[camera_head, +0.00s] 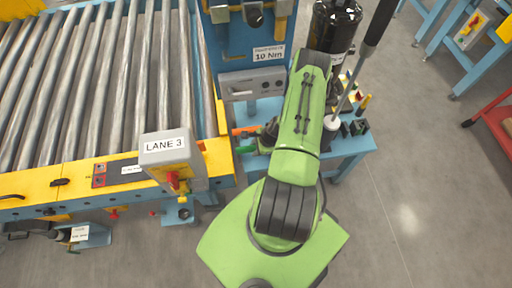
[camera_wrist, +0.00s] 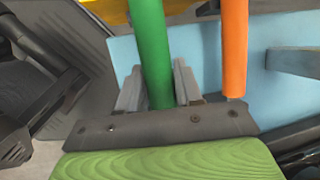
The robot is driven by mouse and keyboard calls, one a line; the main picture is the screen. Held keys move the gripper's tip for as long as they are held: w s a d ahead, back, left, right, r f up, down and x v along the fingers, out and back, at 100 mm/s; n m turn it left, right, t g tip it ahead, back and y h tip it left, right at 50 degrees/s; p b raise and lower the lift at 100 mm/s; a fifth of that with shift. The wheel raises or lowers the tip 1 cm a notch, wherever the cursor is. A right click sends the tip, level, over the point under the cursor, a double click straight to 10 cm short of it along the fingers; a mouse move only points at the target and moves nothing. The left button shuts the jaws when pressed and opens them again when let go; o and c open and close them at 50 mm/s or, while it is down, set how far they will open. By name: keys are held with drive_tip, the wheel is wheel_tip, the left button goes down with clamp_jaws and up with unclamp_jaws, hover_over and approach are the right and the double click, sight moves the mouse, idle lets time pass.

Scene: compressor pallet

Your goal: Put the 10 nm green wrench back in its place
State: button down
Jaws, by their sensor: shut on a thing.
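The green wrench (camera_wrist: 152,45) stands between my gripper's two grey fingers in the wrist view, and my gripper (camera_wrist: 157,82) is shut on it. Only part of its green handle shows there. In the head view a small green end (camera_head: 245,149) sticks out left of my arm, beside the blue stand. An orange handle (camera_wrist: 235,50) runs next to the green one, just right of the fingers; it also shows in the head view (camera_head: 244,130). The "10 Nm" label (camera_head: 268,53) is on a blue panel above a grey unit (camera_head: 252,83). My arm hides most of the gripper in the head view.
The roller conveyor (camera_head: 100,80) with a yellow edge and the LANE 3 box (camera_head: 170,152) stand at left. A blue stand (camera_head: 348,145) with a black cylinder (camera_head: 334,25) and small tools lies right of my arm. The floor at right is clear; a red cart (camera_head: 495,122) is beyond.

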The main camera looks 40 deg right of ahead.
drive_tip(key=shift+f+b, duration=1)
drive_tip(key=shift+f, duration=0.05)
drive_tip(key=c, duration=0.7)
unclamp_jaws()
drive_tip(key=shift+o, duration=0.2)
drive_tip(key=p+v, duration=0.4)
drive_tip(key=v, duration=1.1)
drive_tip(key=shift+s+r, duration=0.2)
drive_tip(key=shift+r, duration=0.1)
drive_tip(key=shift+d, duration=0.1)
